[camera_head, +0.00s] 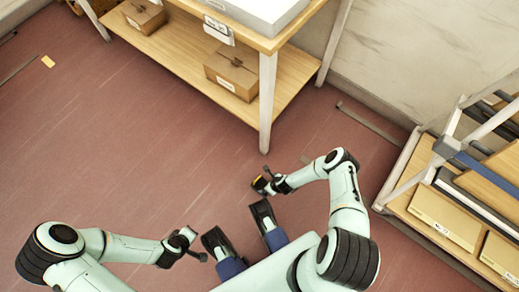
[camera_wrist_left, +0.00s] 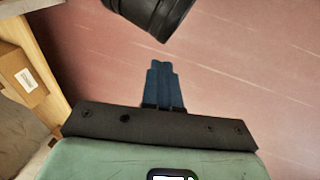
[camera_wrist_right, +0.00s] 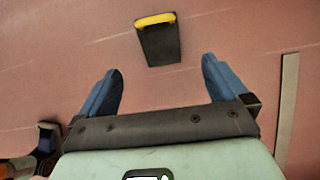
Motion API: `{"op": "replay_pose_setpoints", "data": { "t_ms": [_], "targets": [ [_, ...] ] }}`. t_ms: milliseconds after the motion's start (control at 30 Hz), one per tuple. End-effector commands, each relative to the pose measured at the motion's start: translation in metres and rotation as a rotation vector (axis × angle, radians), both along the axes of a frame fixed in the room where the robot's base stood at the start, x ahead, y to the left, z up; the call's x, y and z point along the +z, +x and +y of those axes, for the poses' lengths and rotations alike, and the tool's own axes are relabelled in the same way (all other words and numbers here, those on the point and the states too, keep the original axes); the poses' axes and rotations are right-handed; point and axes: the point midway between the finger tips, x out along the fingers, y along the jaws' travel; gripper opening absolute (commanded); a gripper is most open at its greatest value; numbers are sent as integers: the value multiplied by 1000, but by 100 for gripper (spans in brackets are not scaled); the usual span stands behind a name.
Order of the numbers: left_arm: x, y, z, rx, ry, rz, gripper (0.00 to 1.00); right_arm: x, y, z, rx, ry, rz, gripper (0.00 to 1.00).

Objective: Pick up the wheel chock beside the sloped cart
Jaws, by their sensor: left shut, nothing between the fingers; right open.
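The wheel chock (camera_wrist_right: 158,44) is a dark block with a yellow edge, lying on the red floor in the right wrist view. In the head view the chock (camera_head: 259,185) shows small at my right gripper (camera_head: 271,186). My right gripper (camera_wrist_right: 162,66) is open, with its two blue fingers apart. The chock lies ahead of the fingertips, roughly in line with the gap; I see no contact. My left gripper (camera_head: 198,254) is shut and empty; its fingers (camera_wrist_left: 163,72) touch each other in the left wrist view. The sloped cart (camera_head: 396,183) stands at the right of the head view.
The cart's shelves carry cardboard boxes (camera_head: 443,218). A wooden table (camera_head: 264,105) with a lower shelf stands at the back, holding boxes (camera_head: 232,75). A grey strip (camera_head: 367,122) lies on the floor near the wall.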

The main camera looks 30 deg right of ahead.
Motion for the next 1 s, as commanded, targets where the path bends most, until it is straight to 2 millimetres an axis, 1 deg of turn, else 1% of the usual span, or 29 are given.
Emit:
{"op": "replay_pose_setpoints", "data": {
  "t_ms": [33, 100, 200, 300, 400, 567, 667, 900, 1000],
  "targets": [
    [-8, 6, 4, 7, 8, -15, 0, -13, 3, 2, 0, 1, 1, 100],
    [-18, 14, 9, 17, 21, -32, 0, -27, 8, 5, 4, 0, 1, 100],
    [-34, 15, 15, 29, 33, -28, 0, -47, 16, 8, 5, 1, 1, 100],
    [-44, 1, 17, 30, 32, 17, 0, -57, 20, 9, 5, -1, 1, 100],
    [-52, -8, 18, 31, 29, 49, 0, -63, 24, 10, 6, 0, 1, 100],
    [-56, -15, 19, 32, 28, 72, 0, -68, 26, 11, 5, 0, 0, 100],
    [-64, -23, 21, 33, 27, 97, 0, -74, 29, 12, 7, -1, 0, 100],
    [-91, -59, 26, 41, 22, 220, 0, -102, 40, 16, 8, -1, 1, 100],
    [-97, -71, 27, 44, 18, 259, 0, -110, 44, 18, 9, -1, -1, 100]
  ]
}}
